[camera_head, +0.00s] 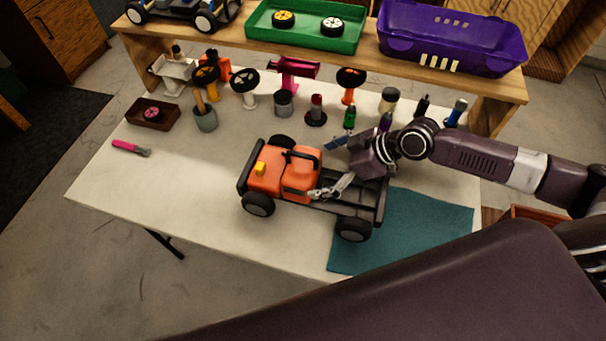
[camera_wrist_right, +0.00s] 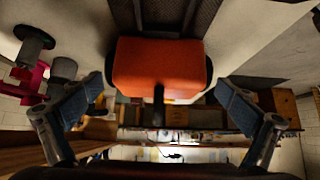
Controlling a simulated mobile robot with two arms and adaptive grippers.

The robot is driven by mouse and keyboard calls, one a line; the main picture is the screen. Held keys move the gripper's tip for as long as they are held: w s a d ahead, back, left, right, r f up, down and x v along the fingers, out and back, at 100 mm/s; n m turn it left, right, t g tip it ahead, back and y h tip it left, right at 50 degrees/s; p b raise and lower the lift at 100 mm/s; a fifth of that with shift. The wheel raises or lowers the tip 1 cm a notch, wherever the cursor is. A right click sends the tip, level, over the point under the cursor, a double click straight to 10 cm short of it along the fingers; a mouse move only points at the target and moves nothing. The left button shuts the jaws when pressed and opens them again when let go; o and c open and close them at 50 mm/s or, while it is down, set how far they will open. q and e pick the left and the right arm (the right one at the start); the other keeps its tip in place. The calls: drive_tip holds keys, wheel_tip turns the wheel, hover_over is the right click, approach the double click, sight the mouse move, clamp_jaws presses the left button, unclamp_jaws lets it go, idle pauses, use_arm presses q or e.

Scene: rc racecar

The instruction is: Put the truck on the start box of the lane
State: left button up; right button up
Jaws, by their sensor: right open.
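The truck (camera_head: 280,180), with an orange cab and a dark open bed, stands on its wheels on the white table (camera_head: 190,185). The rear of its bed reaches over the edge of a teal mat (camera_head: 410,235). My right gripper (camera_head: 335,166) is open above the bed, just behind the cab. In the right wrist view its two blue-grey fingers (camera_wrist_right: 161,88) are spread wide, with an orange part of the truck (camera_wrist_right: 160,68) between them; I cannot tell whether they touch it. My left gripper is out of view. I cannot make out a marked start box.
Steering wheels on stands, cups and small bottles (camera_head: 388,100) line the table's back. A raised wooden shelf (camera_head: 360,72) behind them holds a green tray (camera_head: 300,42) and a purple bin (camera_head: 450,45). A pink-handled tool (camera_head: 130,147) lies at left. The table's front left is clear.

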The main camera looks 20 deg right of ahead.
drive_tip(key=shift+p+x, duration=0.35)
drive_tip(key=shift+x, duration=0.85)
drive_tip(key=shift+p+x, duration=0.7)
drive_tip(key=shift+x, duration=1.65)
drive_tip(key=shift+d, duration=0.1)
drive_tip(key=c, duration=1.5)
drive_tip(key=shift+w+r, duration=0.15)
drive_tip(key=shift+r, duration=0.05)
drive_tip(key=shift+c, duration=1.2)
